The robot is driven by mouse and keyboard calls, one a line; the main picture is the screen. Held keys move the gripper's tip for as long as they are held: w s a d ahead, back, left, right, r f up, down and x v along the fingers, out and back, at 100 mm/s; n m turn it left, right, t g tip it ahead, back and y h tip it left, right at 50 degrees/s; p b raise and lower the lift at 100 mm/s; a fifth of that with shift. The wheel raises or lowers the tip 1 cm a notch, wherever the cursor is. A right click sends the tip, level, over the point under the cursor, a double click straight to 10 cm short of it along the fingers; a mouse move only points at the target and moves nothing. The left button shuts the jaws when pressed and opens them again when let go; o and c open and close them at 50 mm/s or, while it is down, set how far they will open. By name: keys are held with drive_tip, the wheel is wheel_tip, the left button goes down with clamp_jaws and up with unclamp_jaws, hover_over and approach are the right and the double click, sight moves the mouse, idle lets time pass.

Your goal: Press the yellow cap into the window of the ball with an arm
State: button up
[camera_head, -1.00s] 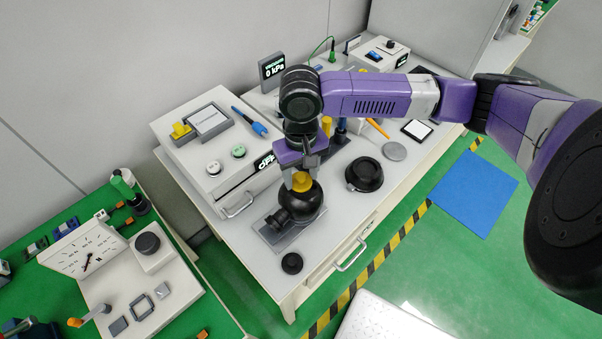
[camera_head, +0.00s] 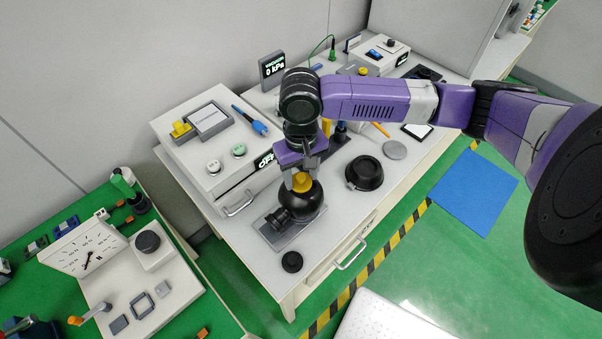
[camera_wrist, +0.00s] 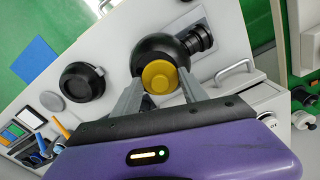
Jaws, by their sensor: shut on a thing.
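The black ball (camera_head: 300,203) with a short side arm sits on a grey plate (camera_head: 272,234) on the white bench. The yellow cap (camera_head: 301,182) is at the top of the ball; it also shows in the wrist view (camera_wrist: 160,76), in front of the ball (camera_wrist: 163,48). My gripper (camera_head: 300,172) points down above the ball and is shut on the yellow cap, with one finger on each side in the wrist view. The cap looks touching or very close to the ball. The window's edge is hidden by the cap, so I cannot tell how deep it sits.
A black round dish-like part (camera_head: 364,173) lies to the right of the ball. A small black disc (camera_head: 292,262) lies near the bench's front edge. A white box (camera_head: 212,150) with buttons stands at left. The display (camera_head: 272,68) reads 0 kPa.

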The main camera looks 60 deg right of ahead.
sight(301, 177)
drive_tip(key=shift+f, duration=0.45)
drive_tip(key=o, duration=1.4)
drive_tip(key=shift+r, duration=0.1)
drive_tip(key=shift+r+b, duration=0.6)
drive_tip(key=shift+r, duration=3.25)
